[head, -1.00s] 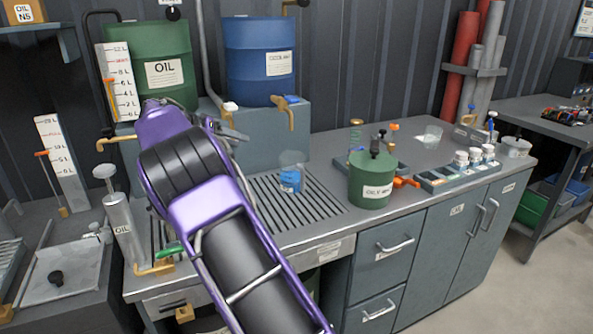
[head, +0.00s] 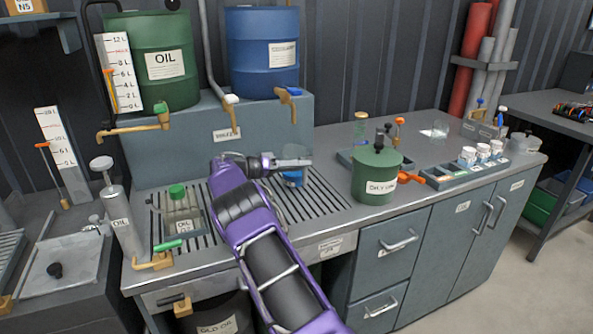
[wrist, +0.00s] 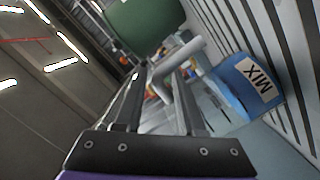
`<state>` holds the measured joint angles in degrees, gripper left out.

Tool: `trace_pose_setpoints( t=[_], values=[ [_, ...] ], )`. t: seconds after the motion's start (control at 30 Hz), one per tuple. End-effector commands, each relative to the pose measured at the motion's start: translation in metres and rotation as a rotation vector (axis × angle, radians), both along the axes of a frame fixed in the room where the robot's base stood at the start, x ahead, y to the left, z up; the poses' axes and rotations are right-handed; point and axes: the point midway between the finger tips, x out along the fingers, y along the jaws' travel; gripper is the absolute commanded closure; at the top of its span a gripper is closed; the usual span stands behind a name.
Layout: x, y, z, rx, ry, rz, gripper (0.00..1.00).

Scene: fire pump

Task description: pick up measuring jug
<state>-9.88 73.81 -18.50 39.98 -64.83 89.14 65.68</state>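A clear jug with a blue lower part (head: 292,179) stands on the slatted drain grate in the head view, partly hidden by my gripper. It looks like the measuring jug. In the wrist view its blue part (wrist: 250,85), labelled MIX, lies just right of the fingers. My gripper (head: 305,162) is level with the jug's clear upper part, at its near left side. In the wrist view the two fingers (wrist: 158,85) are apart. Whether the clear wall is between them or touching them is hard to tell.
A green lidded can (head: 376,178) stands right of the jug. A green-capped oil container (head: 183,208) stands on the left of the grate. Oil (head: 158,62) and blue (head: 262,50) drums with taps stand on the raised block behind.

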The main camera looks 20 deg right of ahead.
Motion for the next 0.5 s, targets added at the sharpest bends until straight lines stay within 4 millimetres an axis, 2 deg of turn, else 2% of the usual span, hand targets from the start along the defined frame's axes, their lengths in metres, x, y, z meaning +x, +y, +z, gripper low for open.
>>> trace_pose_setpoints(
  t=[0.27, 0.5],
  values=[
    [-0.004, -0.04, -0.004, 0.001, 0.0, -0.003, 0.61],
    [-0.003, -0.043, -0.004, 0.001, 0.0, 0.0, 0.61]
  ],
)
